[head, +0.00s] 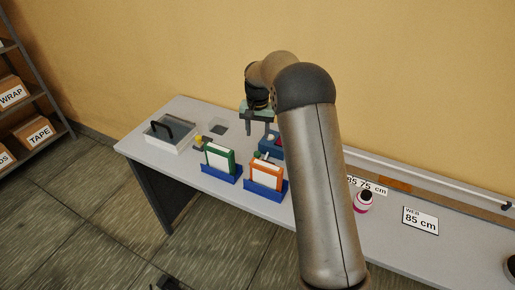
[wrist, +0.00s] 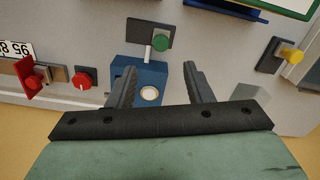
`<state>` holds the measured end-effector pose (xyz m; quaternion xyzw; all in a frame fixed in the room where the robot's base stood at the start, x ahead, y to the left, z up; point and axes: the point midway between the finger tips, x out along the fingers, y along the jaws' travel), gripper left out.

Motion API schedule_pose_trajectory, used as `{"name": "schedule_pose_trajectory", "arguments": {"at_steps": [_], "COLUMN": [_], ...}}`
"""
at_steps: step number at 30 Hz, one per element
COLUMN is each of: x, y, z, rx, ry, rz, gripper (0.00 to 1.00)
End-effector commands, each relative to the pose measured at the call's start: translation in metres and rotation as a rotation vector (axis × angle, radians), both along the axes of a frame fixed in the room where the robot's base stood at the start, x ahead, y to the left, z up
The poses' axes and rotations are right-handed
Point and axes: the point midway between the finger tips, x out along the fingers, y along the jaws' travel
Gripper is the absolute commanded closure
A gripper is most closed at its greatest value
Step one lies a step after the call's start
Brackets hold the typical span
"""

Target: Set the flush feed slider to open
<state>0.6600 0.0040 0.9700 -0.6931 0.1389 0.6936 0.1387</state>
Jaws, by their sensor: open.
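My gripper (wrist: 159,70) is open and empty, its two fingers apart above a blue box (wrist: 122,72) with a round white spot on top. Just beyond the fingertips, a green round knob (wrist: 160,42) with a pale stem sits on a dark plate (wrist: 138,30). A yellow knob (wrist: 292,54) sits on another dark plate at the right. I see no label naming the flush feed slider, so I cannot tell which control it is. In the head view my gripper (head: 258,122) hangs over the bench; the yellow knob (head: 198,140) shows to its left.

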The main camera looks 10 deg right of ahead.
Motion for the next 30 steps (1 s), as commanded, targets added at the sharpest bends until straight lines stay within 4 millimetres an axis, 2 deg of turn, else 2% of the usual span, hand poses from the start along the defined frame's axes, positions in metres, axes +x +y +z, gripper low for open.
{"name": "schedule_pose_trajectory", "arguments": {"at_steps": [6, 12, 18, 26, 27, 30], "x": [-0.001, -0.001, 0.000, 0.000, 0.000, 0.000], "y": [0.000, 0.000, 0.000, 0.000, 0.000, 0.000], "z": [-0.047, -0.079, -0.093, -0.095, -0.095, -0.095], "rx": [0.001, 0.001, 0.000, 0.000, 0.000, 0.000], "ry": [0.004, 0.002, 0.000, 0.000, -0.001, -0.001], "rz": [0.000, 0.000, 0.001, 0.001, 0.001, 0.001], "gripper": [0.54, 0.54, 0.54, 0.54, 0.59, 0.87]}}
